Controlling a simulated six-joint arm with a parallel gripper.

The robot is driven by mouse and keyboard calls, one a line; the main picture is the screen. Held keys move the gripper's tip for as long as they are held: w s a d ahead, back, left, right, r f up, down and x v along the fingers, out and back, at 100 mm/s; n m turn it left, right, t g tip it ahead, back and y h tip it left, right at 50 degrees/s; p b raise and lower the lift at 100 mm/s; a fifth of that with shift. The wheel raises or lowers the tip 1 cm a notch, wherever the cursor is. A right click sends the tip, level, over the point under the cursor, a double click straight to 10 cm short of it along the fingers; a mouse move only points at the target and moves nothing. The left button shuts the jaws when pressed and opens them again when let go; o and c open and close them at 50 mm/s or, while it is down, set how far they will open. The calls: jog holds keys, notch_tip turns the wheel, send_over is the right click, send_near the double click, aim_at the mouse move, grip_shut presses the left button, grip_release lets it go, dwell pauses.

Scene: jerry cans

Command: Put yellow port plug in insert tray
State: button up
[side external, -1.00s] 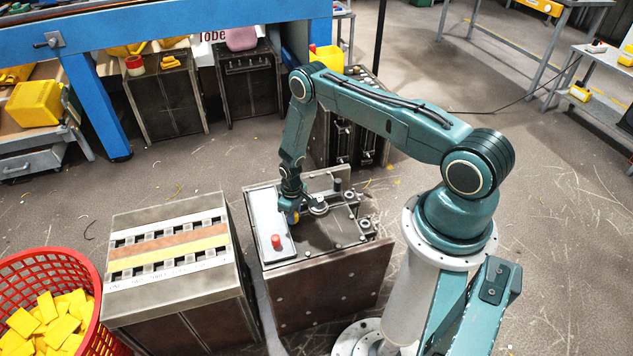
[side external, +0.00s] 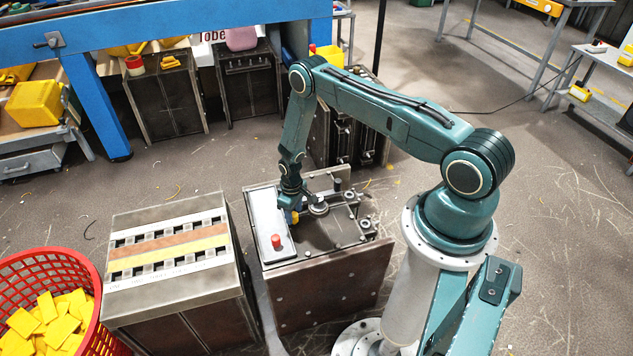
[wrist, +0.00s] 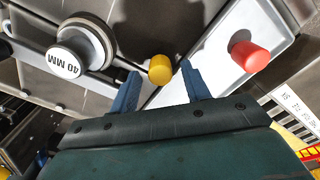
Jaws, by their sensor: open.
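The yellow port plug (wrist: 160,68) is a short cylinder seen between and just beyond the fingertips of my gripper (wrist: 160,80) in the wrist view. The blue fingers are apart, with a gap on each side of the plug. In the side view the plug (side external: 295,217) shows below my gripper, by the right edge of a pale tray (side external: 262,212). The same pale tray (wrist: 213,55) lies to the right in the wrist view. I cannot tell whether the plug rests on the tray or beside it. A red plug (side external: 276,243) stands upright on the tray.
A grey round knob (wrist: 82,45) marked "40 MM" stands left of my gripper. A striped, slotted box top (side external: 170,248) stands left of the work block (side external: 325,285). A red basket (side external: 45,262) holds yellow pieces at lower left.

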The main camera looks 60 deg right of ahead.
notch_tip(320, 180, up, 11)
jog(key=shift+f, duration=0.15)
dwell(0.4)
dwell(0.5)
notch_tip(320, 180, up, 18)
jog(key=t, duration=0.1)
send_over(294, 214)
jog(key=w+a, duration=0.3)
jog(key=s+a+r+t, duration=0.1)
jog(key=s+a+r, duration=0.1)
jog(key=r, duration=0.5)
jog(key=s+a+r+t, duration=0.1)
jog(key=s+a+r, duration=0.1)
jog(key=r, duration=0.5)
jog(key=s+a+r+t, duration=0.1)
jog(key=s+a+r, duration=0.4)
jog(key=s+r, duration=0.6)
jog(key=s+a+r, duration=0.1)
jog(key=s+r, duration=0.1)
jog(key=s, duration=0.4)
jog(key=s+a+r+t, duration=0.1)
jog(key=s+a+r, duration=0.1)
jog(key=s, duration=0.5)
jog(key=shift+s+a+r+t, duration=0.15)
jog(key=shift+a+r+t, duration=0.05)
jog(key=shift+a+t, duration=0.1)
jog(key=shift+o, duration=0.5)
